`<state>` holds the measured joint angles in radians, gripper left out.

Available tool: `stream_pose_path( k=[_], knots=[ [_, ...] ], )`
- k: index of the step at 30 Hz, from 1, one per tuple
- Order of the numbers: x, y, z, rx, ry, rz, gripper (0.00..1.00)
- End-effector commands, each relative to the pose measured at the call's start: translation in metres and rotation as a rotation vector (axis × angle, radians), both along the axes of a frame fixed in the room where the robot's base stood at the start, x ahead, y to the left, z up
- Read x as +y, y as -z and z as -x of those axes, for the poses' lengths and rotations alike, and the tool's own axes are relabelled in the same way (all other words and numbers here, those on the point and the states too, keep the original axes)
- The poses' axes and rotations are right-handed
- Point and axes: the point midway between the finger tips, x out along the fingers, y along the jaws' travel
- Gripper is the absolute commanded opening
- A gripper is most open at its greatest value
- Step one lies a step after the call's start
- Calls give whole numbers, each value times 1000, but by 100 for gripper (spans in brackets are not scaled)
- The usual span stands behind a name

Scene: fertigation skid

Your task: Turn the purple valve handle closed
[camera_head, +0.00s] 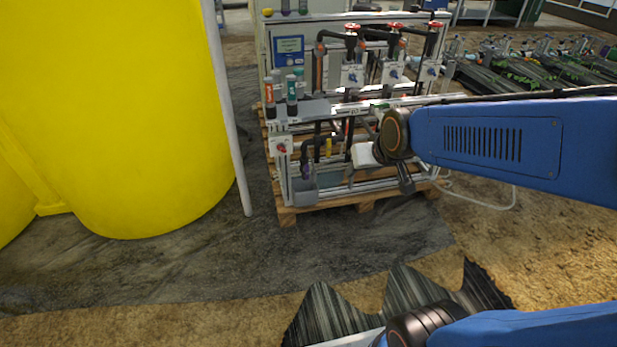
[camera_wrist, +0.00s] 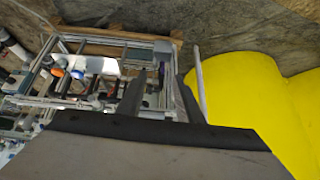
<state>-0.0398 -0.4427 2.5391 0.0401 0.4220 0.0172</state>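A small purple part (camera_head: 307,171), which may be the purple valve handle, shows low at the left end of the skid frame in the head view. It is too small to tell its shape or angle. The grey box and frame corner of the skid appear beyond the fingers. In the head view my arm reaches in from the right, in front of the skid, and hides part of its lower right side.
The skid stands on a wooden pallet (camera_head: 366,204). Red valve handles (camera_head: 352,28) sit along its top pipes. An orange-labelled bottle (camera_head: 269,93) and a teal-labelled bottle (camera_head: 291,92) stand on its left. A yellow tank (camera_head: 120,120) and white pole (camera_head: 228,110) are left.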

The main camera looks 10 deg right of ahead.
Motion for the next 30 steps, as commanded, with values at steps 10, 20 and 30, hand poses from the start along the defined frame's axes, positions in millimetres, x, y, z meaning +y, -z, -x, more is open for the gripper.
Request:
stream_pose_path(
  k=[10, 20, 30],
  knots=[
    [14, 48, -102, -144, 19, -27, 33],
    [24, 101, -176, -290, 42, -40, 33],
    [32, 161, -228, -442, 65, -37, 33]
  ],
)
